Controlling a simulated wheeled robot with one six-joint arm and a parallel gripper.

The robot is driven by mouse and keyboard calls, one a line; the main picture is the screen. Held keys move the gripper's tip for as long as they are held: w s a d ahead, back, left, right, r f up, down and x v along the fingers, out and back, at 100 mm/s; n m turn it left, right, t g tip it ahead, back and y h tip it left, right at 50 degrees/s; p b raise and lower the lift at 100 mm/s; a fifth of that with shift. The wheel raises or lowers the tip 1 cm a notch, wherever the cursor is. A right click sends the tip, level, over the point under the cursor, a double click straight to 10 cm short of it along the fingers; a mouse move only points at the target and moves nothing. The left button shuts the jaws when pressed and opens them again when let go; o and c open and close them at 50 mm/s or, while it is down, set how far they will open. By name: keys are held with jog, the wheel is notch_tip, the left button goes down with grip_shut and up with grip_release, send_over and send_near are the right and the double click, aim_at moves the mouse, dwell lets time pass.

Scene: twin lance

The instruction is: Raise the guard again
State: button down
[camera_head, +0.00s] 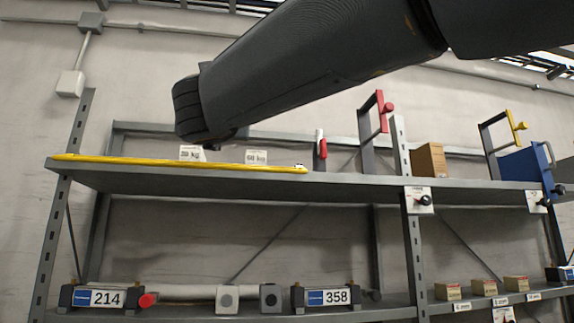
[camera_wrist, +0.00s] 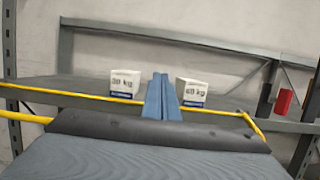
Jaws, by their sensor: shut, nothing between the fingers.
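A yellow bar (camera_head: 180,162), which looks like the guard, lies low along the front edge of the upper shelf in the head view. In the wrist view the yellow bar (camera_wrist: 75,94) crosses behind my gripper and bends down at its right end. My gripper (camera_wrist: 160,82) is shut and empty, its blue fingers together between two white boxes in the picture. Whether the fingers touch the bar I cannot tell. In the head view my arm hides the fingers. A red-handled lever (camera_head: 320,150) stands upright just right of the bar's right end.
A white kg-labelled box (camera_wrist: 125,83) and another (camera_wrist: 192,92) stand on the shelf. To the right are a red-handled frame (camera_head: 380,115), a brown box (camera_head: 428,160), a yellow-handled frame (camera_head: 515,127) and a blue panel (camera_head: 525,165). The lower shelf (camera_head: 380,312) holds numbered units.

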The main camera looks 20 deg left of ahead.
jog(key=f+b+v, duration=0.2)
jog(key=b+v, duration=0.3)
jog(key=v, duration=0.5)
jog(key=shift+w, duration=0.3)
jog(key=shift+a, duration=0.1)
